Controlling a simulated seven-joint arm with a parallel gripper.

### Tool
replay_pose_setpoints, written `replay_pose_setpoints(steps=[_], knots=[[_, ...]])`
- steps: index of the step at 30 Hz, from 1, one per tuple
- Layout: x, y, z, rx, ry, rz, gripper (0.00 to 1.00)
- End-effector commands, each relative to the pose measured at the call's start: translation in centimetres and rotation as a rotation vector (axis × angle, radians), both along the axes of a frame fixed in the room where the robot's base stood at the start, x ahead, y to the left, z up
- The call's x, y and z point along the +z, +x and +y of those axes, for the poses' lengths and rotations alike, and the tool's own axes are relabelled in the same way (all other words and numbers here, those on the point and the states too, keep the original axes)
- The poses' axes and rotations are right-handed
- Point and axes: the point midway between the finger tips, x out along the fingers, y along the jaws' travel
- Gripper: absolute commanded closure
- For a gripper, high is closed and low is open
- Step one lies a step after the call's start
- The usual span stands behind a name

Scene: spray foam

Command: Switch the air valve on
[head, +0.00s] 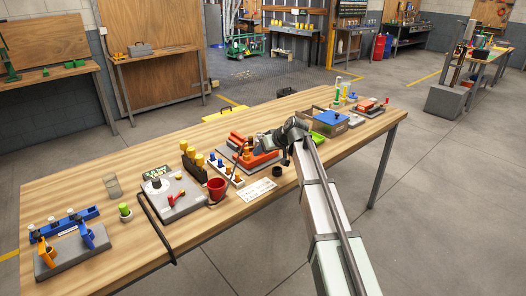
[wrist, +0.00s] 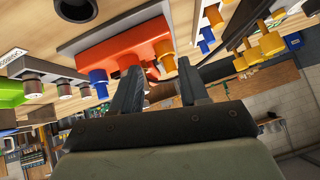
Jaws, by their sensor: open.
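My gripper (head: 268,141) is over the middle of the workbench, close to the orange-red block device (head: 241,147) on a grey plate. In the wrist view my gripper (wrist: 159,80) is open, its two dark fingers apart with nothing held. The orange-red block (wrist: 125,55), with blue and orange knobs, lies beyond the fingertips; I cannot tell whether they touch it. A grey plate with a red lever (head: 177,195) and a round fitting sits left of my gripper. Which fixture is the air valve, and its on or off state, I cannot tell.
A red cup (head: 217,188) stands by the lever plate. Blue and orange fittings (head: 88,235) are on a grey base at far left. A blue-topped box (head: 329,119) is right. Bare wood lies at the front left.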

Motion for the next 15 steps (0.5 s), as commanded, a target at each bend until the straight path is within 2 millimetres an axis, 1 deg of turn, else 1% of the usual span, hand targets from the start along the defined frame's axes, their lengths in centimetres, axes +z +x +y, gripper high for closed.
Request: replay_pose_setpoints(steps=[6, 8, 11, 14, 15], knots=[[0.0, 0.0, 0.1, 0.001, 0.0, 0.0, 0.56], [0.0, -0.1, 0.4, 0.006, 0.0, 0.0, 0.56], [0.0, -0.7, 2.3, 0.028, 0.0, 0.0, 0.56], [0.7, -2.0, 5.9, 0.072, 0.002, -0.007, 0.56], [1.1, -2.7, 7.7, 0.094, 0.003, -0.013, 0.56]])
